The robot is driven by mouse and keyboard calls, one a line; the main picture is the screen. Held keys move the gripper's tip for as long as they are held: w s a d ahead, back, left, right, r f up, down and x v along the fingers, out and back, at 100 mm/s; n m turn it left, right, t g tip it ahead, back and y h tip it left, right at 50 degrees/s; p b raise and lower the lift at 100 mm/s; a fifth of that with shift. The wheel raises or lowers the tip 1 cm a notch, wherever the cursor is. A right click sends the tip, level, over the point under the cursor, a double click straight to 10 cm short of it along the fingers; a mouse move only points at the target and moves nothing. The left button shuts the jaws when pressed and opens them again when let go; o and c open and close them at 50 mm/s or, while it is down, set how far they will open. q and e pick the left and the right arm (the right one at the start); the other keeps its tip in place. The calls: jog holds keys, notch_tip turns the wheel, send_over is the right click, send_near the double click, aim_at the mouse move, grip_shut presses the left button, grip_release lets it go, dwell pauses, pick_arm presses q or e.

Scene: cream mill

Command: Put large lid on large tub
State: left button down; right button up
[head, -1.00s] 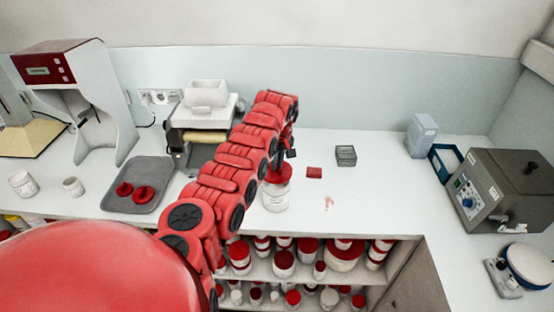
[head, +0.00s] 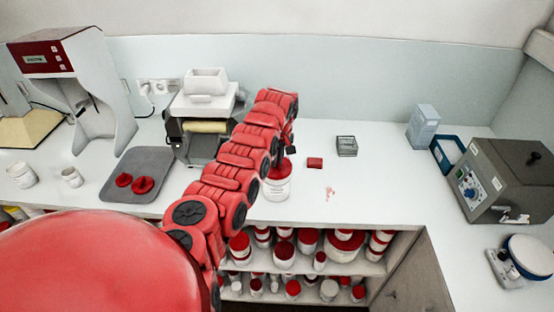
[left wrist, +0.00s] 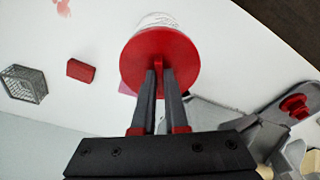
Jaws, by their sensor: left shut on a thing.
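The large red lid (left wrist: 160,62) has an upright grip tab in the left wrist view. My left gripper (left wrist: 159,75) is shut on that tab. The white large tub (head: 277,188) stands on the bench near its front edge, and its side shows beyond the lid in the left wrist view (left wrist: 157,20). In the head view the lid (head: 284,168) is over the tub's mouth, and my left gripper (head: 290,149) is above it, partly hidden by my arm. I cannot tell whether the lid is fully seated. My right gripper is not in view.
A grey tray (head: 160,158) with two smaller red lids (head: 143,185) lies left, beside two white tubs (head: 71,177). A red block (head: 315,162) and a grey basket (head: 346,146) stand right of the large tub. Shelves below hold several tubs. A grey oven-like machine (head: 505,180) stands far right.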

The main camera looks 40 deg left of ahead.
pick_arm(q)
jog(key=shift+w+r+b, duration=0.1)
jog(key=shift+b, duration=0.3)
dwell(0.4)
jog(key=shift+f+b, duration=0.3)
jog(key=shift+b, duration=0.1)
dwell(0.4)
jog(key=shift+f+b, duration=0.3)
jog(key=shift+b, duration=0.65)
dwell(0.9)
dwell(0.4)
jog(key=c, duration=0.9)
grip_release()
jog(key=shift+o, duration=0.3)
jog(key=o, duration=0.5)
jog(key=shift+c, duration=0.2)
